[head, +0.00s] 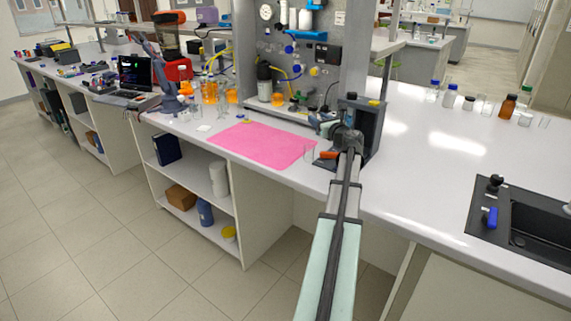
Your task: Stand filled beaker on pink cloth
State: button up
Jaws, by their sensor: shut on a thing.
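The pink cloth (255,145) lies flat on the white bench in front of the grey rig. A small clear glass beaker (309,153) is at the cloth's right end. My gripper (316,158) reaches in from the right and is shut on the beaker. From here I cannot tell whether the beaker touches the cloth or hangs just above it. Its contents are too small and clear to make out. The fingers are partly hidden by dark and orange parts of the gripper.
The rig panel (290,60) with tubing and bottles stands behind the cloth. A dark upright frame (372,125) is close to the right of my gripper. Orange-filled glassware (209,90) stands behind left. Several bottles (508,106) and a black sink (525,222) are at right. Most of the cloth is bare.

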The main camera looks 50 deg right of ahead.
jog(key=w+a+f+n+t+y, duration=0.1)
jog(key=w+a+f+y, duration=0.1)
jog(key=w+a, duration=1.2)
jog(key=shift+s+d+m+g+h, duration=1.15)
jog(key=shift+s+m+h, duration=0.25)
jog(key=shift+s+h, duration=0.8)
jog(key=shift+a+f, duration=0.1)
jog(key=shift+f, duration=4.45)
jog(key=shift+f, duration=0.15)
jog(key=o, duration=1.1)
jog(key=shift+c, duration=0.2)
jog(key=shift+r, duration=0.2)
jog(key=v, duration=1.2)
